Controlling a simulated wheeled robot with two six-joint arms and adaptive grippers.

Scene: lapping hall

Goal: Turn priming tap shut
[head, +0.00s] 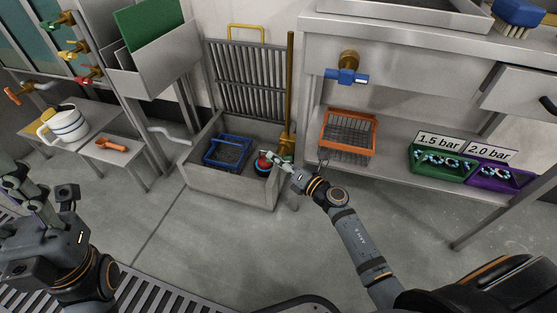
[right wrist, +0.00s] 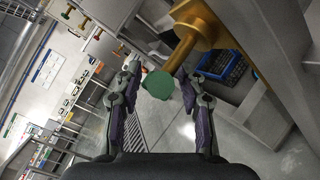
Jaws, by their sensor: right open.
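My right gripper (head: 276,161) is low beside the right end of the grey trough in the head view. In the right wrist view its two fingers (right wrist: 158,70) stand apart, open. A blue-handled brass tap (head: 347,76) is under the counter. Which tap is the priming tap is unclear.
The trough (head: 225,190) holds a blue basket (head: 226,151), also seen in the right wrist view (right wrist: 222,68). An orange basket (head: 347,133) and green and purple bins (head: 440,168) sit on the lower shelf. A jug (head: 67,124) stands left. The floor in front is clear.

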